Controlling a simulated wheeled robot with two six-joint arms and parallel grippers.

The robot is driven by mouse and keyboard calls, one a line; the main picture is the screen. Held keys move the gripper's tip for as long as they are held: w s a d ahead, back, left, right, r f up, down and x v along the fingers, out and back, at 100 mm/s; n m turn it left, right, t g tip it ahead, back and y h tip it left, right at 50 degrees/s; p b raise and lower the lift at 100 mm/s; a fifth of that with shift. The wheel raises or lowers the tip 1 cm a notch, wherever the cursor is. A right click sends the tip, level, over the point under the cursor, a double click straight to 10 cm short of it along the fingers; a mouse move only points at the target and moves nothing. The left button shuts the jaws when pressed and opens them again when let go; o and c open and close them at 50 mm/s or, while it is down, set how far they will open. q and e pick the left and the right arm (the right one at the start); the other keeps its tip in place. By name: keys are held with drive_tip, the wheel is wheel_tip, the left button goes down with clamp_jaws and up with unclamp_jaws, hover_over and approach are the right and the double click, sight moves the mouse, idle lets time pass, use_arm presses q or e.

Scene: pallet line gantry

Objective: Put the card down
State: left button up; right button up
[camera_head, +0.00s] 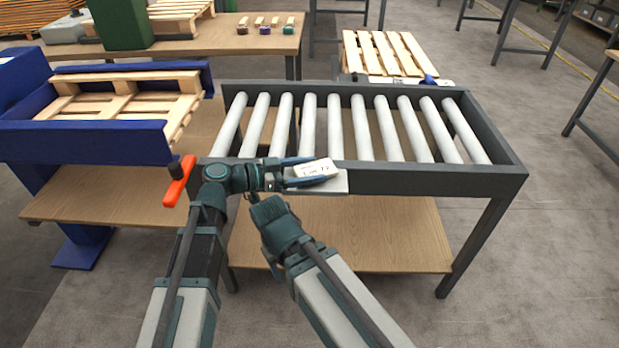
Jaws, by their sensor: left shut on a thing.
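The card (316,169) is a small white piece with dark lettering, too small to read surely. My left gripper (312,171) is shut on it, with one blue-grey finger on each long side. The card is at the front rail of the roller conveyor (420,180), over or just in front of a light grey plate (335,184) there. I cannot tell whether card and plate touch. My right arm reaches up from below, its end close under the left gripper. Its jaws cannot be made out.
An orange-red handle (178,186) stands left of my left wrist. A blue frame (90,140) holding a wooden pallet is at the left. Another pallet (385,54) lies behind the rollers. The rollers are bare. A wooden shelf (350,240) below is clear.

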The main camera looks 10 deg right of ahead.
use_arm(q)
drive_tip(key=shift+f, duration=0.1)
drive_tip(key=shift+f, duration=0.1)
drive_tip(key=shift+f, duration=0.15)
drive_tip(key=o, duration=1.3)
drive_tip(key=shift+r, duration=0.25)
drive_tip(key=shift+a+r, duration=0.1)
drive_tip(key=shift+a, duration=0.1)
drive_tip(key=p+v, duration=0.2)
drive_tip(key=v, duration=0.9)
drive_tip(key=shift+a, duration=0.3)
